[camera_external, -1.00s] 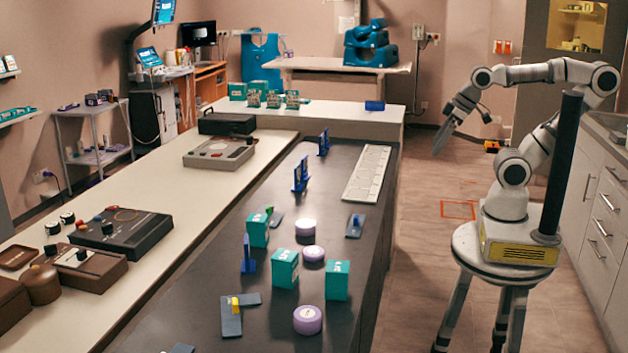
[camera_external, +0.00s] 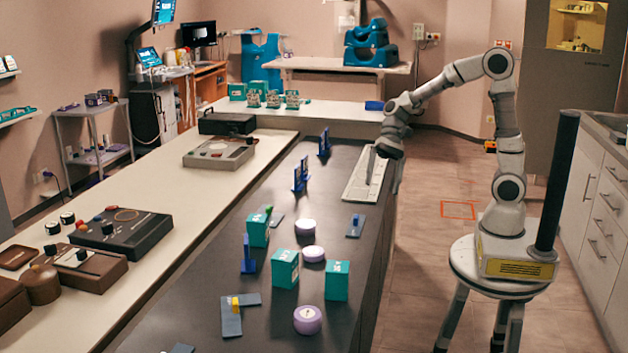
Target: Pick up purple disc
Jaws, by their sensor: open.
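The nearest purple disc (camera_external: 307,321) sits by the front right edge, below a teal box.
Teal boxes (camera_external: 285,269) and (camera_external: 337,281) stand close to the discs, with another teal box (camera_external: 257,230) to the left. The dark counter (camera_external: 322,195) is bare mid-length.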

